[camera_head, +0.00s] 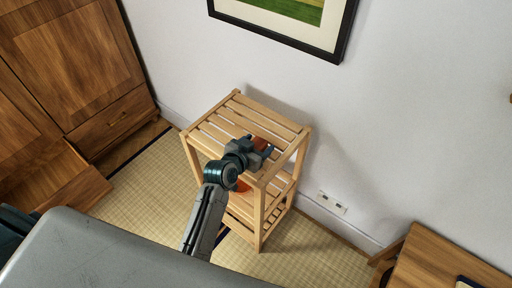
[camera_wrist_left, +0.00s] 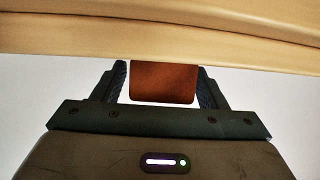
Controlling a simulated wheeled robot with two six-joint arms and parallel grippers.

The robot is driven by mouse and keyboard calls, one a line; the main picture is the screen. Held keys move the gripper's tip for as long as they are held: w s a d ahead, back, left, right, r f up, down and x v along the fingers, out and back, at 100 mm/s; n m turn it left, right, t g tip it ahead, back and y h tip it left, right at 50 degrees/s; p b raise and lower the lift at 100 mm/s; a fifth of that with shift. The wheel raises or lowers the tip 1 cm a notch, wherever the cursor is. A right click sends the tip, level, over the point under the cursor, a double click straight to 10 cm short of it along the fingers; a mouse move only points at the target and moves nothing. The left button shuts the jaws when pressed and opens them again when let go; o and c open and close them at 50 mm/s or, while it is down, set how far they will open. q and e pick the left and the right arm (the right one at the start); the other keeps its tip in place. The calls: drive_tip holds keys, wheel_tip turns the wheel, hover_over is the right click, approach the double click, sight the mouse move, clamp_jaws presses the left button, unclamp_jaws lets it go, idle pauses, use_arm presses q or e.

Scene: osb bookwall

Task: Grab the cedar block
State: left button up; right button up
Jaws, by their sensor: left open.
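The cedar block (camera_head: 261,143) is a small reddish-brown piece at the top of the slatted wooden shelf, near its right front corner, partly covered by my gripper in the head view. My left gripper (camera_head: 263,147) reaches over there with its jaws open, one finger on each side of the block. In the left wrist view the block (camera_wrist_left: 163,83) shows as a flat reddish-brown face between the two dark fingers (camera_wrist_left: 161,85). Contact with the fingers cannot be made out. My right gripper is not in view.
The wooden shelf (camera_head: 222,118) stands near the white wall on a woven mat floor. An orange thing (camera_head: 243,186) sits lower in it, mostly hidden by my arm. A wooden cabinet (camera_head: 75,60) is at left, a wooden desk (camera_head: 440,262) at lower right.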

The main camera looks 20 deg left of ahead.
use_arm(q)
drive_tip(key=c, duration=1.1)
drive_tip(key=shift+o, duration=0.2)
